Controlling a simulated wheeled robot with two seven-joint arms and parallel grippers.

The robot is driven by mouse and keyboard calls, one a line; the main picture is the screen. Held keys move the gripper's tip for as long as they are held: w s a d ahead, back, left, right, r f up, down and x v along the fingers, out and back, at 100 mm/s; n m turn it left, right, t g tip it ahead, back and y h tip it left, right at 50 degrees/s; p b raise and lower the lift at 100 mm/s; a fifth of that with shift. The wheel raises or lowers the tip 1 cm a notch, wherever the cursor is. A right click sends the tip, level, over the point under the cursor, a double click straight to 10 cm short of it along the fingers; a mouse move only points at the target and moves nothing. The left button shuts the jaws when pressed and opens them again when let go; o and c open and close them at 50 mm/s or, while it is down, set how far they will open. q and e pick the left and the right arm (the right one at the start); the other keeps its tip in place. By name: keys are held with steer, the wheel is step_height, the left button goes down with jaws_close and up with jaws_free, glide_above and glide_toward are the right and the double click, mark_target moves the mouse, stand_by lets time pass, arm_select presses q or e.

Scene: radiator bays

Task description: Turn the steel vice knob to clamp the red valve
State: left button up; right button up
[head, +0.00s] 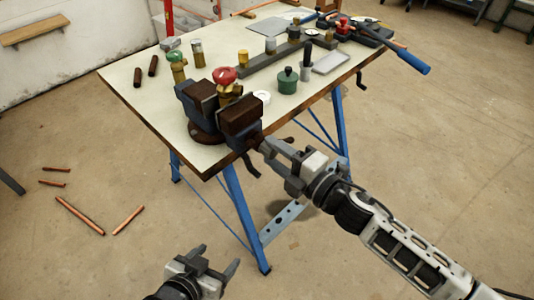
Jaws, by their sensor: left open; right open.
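The red valve (226,77), with a brass body, stands upright between the brown-faced jaws of the dark vice (240,128) at the bench's near corner. I cannot tell whether the jaws touch it. The steel knob at the vice's front end is small and partly hidden by my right gripper. My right gripper (268,150) is open, its fingertips at the knob end of the vice; I cannot tell whether they touch it. My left gripper (216,261) is open and empty, low in front of the bench, well away from the vice.
The pale workbench top (150,100) stands on blue legs (240,205). A green-topped valve (177,66), a green pot (288,80) and a white ring (262,97) are near the vice. Copper pipes (80,216) lie on the floor at left. The floor at right is clear.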

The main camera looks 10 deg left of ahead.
steer(key=n, duration=0.2)
steer(key=shift+f+n, duration=0.15)
steer(key=shift+n, duration=1.05)
steer(key=shift+w+a+r, duration=0.1)
steer(key=shift+r, duration=0.1)
steer(key=shift+c, duration=0.3)
